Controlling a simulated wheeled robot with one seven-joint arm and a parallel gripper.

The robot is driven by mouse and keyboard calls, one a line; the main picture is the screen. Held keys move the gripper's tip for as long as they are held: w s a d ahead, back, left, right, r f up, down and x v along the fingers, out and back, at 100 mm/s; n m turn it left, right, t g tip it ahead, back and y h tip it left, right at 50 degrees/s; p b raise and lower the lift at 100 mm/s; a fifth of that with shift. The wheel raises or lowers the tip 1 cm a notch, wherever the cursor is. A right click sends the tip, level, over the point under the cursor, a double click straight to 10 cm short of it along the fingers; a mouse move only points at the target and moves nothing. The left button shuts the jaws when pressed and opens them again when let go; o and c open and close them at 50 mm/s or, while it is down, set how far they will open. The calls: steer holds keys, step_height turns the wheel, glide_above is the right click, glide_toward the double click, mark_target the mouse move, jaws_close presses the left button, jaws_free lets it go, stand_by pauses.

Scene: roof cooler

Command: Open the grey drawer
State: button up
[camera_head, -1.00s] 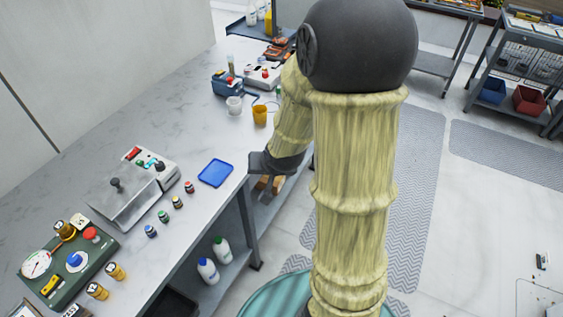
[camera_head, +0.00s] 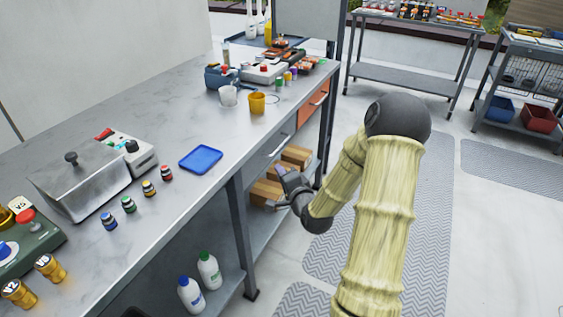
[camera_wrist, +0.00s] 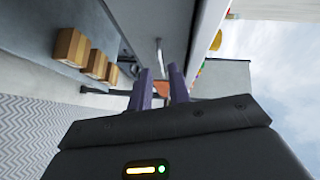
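The grey drawer (camera_head: 268,152) is under the worktop, with a pale bar handle (camera_head: 277,146) on its front. It looks closed. In the wrist view the grey drawer front (camera_wrist: 145,22) is turned sideways, and its handle (camera_wrist: 159,58) shows just beyond the gap between my fingers. My gripper (camera_head: 276,189) is open and empty, in front of the workbench and a little below the drawer. It also shows in the wrist view (camera_wrist: 160,76), with its two purple-grey fingers apart. I see no contact with the handle.
An orange drawer (camera_head: 312,103) sits right of the grey one. Cardboard boxes (camera_head: 267,192) stand on the shelf below. A table leg (camera_head: 243,235) stands left of my gripper. White bottles (camera_head: 208,270) are on the lower shelf. Floor to the right is clear.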

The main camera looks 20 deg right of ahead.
mark_target(282, 144)
steer(key=d+f+m+t+h+b, duration=0.2)
steer(key=d+f+m+t+b, duration=0.1)
steer(key=d+f+m+b, duration=0.1)
steer(key=shift+s+d+f+m+h+b, duration=0.25)
steer(key=shift+s+d+m+h+b, duration=0.15)
steer(key=shift+d+m+b, duration=0.2)
steer(key=w, duration=0.5)
steer(key=w+d+r+b, duration=0.1)
steer(key=w, duration=0.5)
steer(key=w+d+r+b, duration=0.1)
steer(key=w, duration=0.5)
steer(key=shift+w+d+r, duration=0.1)
jaws_close()
